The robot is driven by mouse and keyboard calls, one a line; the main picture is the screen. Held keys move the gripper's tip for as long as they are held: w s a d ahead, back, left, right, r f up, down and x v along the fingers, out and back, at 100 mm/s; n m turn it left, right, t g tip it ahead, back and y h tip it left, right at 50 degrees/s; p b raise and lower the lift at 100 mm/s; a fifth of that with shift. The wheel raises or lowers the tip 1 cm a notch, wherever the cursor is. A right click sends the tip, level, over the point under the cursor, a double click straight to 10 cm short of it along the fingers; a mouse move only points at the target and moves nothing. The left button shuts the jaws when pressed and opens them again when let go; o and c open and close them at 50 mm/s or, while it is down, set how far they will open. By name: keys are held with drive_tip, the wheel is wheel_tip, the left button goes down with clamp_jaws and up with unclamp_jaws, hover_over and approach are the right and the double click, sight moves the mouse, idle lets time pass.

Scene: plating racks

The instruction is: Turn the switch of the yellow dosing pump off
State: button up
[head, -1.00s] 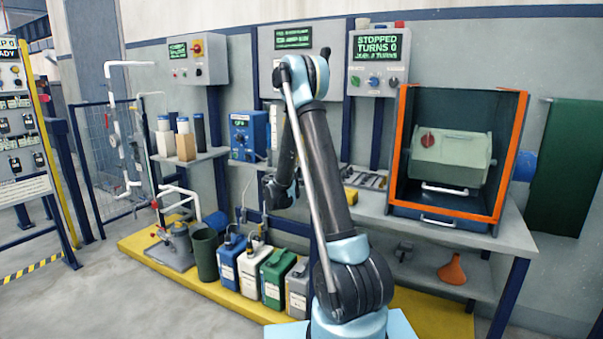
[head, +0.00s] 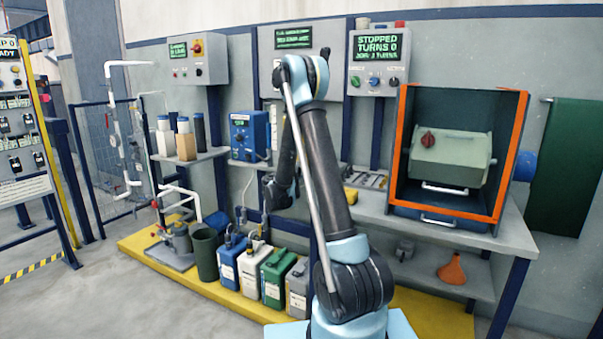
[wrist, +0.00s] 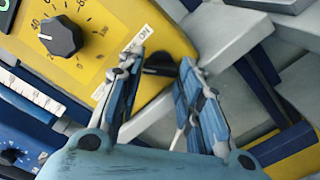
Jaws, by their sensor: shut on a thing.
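The yellow dosing pump (wrist: 110,22) fills the upper left of the wrist view, with a round black dial (wrist: 60,36) and a white ON label on its face. Its black switch (wrist: 160,60) sits near the pump's edge, below and right of that label. My gripper (wrist: 163,57) has its two fingers around the switch, one on each side, shut on it. The fingers hide part of the switch, and I cannot tell its exact angle. In the head view my arm covers the pump and the gripper.
A blue pump (head: 248,135) stands on the shelf left of my arm; a blue face with a dial (wrist: 12,155) shows in the wrist view. Several canisters (head: 273,275) stand below. An orange-edged box (head: 400,140) stands on the bench at right.

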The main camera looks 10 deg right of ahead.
drive_tip(key=shift+s+f+n, duration=0.15)
drive_tip(key=shift+n, duration=0.35)
drive_tip(key=o, duration=1.1)
drive_tip(key=shift+c, duration=0.2)
drive_tip(key=v, duration=1.2)
drive_tip(key=shift+d, duration=0.1)
